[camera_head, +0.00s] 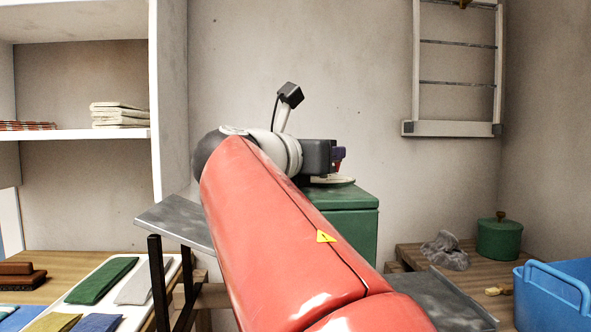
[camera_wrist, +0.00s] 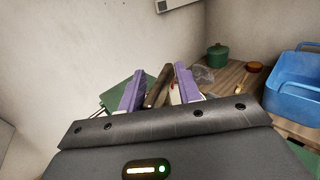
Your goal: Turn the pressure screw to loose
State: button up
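My gripper (camera_head: 338,158) is above the green housing (camera_head: 345,200), at the end of my red arm in the head view. In the wrist view its two purple fingers (camera_wrist: 159,70) stand apart. A dark brown bar (camera_wrist: 158,86) shows between them, with a gap visible on its left side; it may be the handle of the pressure screw. I cannot tell whether a finger touches it. A pale round part (camera_head: 333,181) lies on top of the housing below the gripper. The screw itself cannot be made out; my gripper and arm hide much of this area.
Metal boards (camera_head: 178,221) extend to either side of the housing. At right are a blue tub (camera_head: 556,298), a green lidded pot (camera_head: 499,238) and a grey crumpled cloth (camera_head: 446,251) on a wooden surface. A white tray (camera_head: 137,315) with folded cloths is at left.

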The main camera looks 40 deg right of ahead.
jog(key=n+t+y, duration=0.1)
jog(key=n+t, duration=0.1)
jog(key=t, duration=0.1)
jog(key=shift+s+f+b, duration=0.1)
jog(key=shift+b, duration=0.25)
jog(key=n+t+y, duration=0.2)
jog(key=t, duration=0.1)
jog(key=shift+r+p, duration=0.25)
jog(key=shift+p, duration=0.05)
jog(key=n+t+y+p, duration=0.2)
jog(key=n+t+y, duration=0.1)
jog(key=y, duration=0.1)
jog(key=shift+d+r+n+p, duration=0.1)
jog(key=shift+n+p, duration=0.2)
jog(key=shift+s+n+t+y, duration=0.2)
jog(key=shift+n+t+y, duration=0.1)
jog(key=shift+t+y, duration=0.15)
jog(key=v, duration=0.6)
jog(key=b+v, duration=0.1)
jog(key=v, duration=0.4)
jog(key=shift+s+a+f, duration=0.2)
jog(key=shift+s+a, duration=0.05)
jog(key=shift+a, duration=0.05)
